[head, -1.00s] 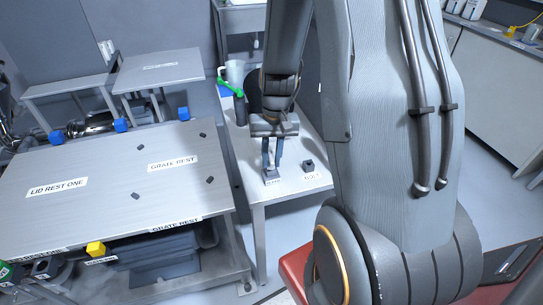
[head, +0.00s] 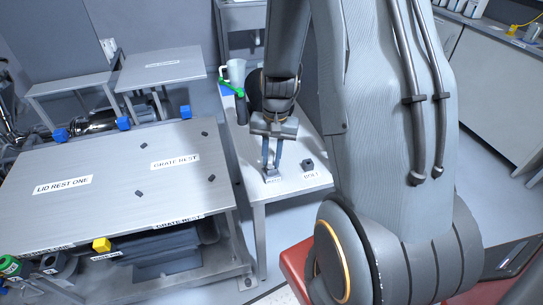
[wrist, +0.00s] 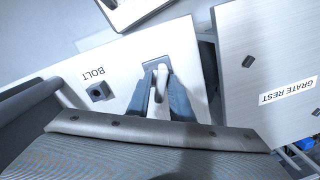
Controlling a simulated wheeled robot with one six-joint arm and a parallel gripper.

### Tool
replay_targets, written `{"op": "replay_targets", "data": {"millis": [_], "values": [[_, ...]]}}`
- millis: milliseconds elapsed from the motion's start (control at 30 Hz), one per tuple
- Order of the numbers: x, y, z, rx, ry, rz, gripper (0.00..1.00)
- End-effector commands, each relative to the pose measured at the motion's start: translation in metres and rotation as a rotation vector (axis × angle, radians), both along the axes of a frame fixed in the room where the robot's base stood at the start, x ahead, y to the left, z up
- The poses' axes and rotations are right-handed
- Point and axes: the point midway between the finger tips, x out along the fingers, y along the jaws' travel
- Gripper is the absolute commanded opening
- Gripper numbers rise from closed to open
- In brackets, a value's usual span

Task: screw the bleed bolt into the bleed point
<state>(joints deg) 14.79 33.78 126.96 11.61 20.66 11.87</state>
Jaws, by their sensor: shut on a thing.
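My gripper (head: 271,168) points down at the small side table (head: 292,200), its fingertips at a small grey block (head: 272,179) with a label too small to read. In the wrist view my gripper (wrist: 161,75) is shut on a pale, slender handle-like piece (wrist: 158,88) that rises from the grey square block. A dark block (head: 307,165) stands to its right, by the "BOLT" label (head: 311,175). The wrist view shows this dark block (wrist: 99,91) with a dark round spot on top; I cannot tell whether a bolt is in it. I cannot make out the bleed point.
A pale jug (head: 236,70) and a green-topped thing (head: 232,89) stand behind my gripper.

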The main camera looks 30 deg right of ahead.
Motion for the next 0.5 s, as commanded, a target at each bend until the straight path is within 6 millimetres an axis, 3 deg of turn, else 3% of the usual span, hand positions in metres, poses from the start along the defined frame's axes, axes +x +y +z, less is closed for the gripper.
{"op": "replay_targets", "data": {"millis": [167,200,333,500], "values": [[-0.0005,-0.0002,-0.0007,0.001,0.001,-0.004,0.00],[-0.0005,-0.0002,-0.0007,0.001,0.001,-0.004,0.21],[-0.0005,-0.0001,-0.0006,0.001,0.001,-0.003,0.42],[-0.0002,0.0002,-0.0004,0.001,0.001,-0.001,0.42]]}}
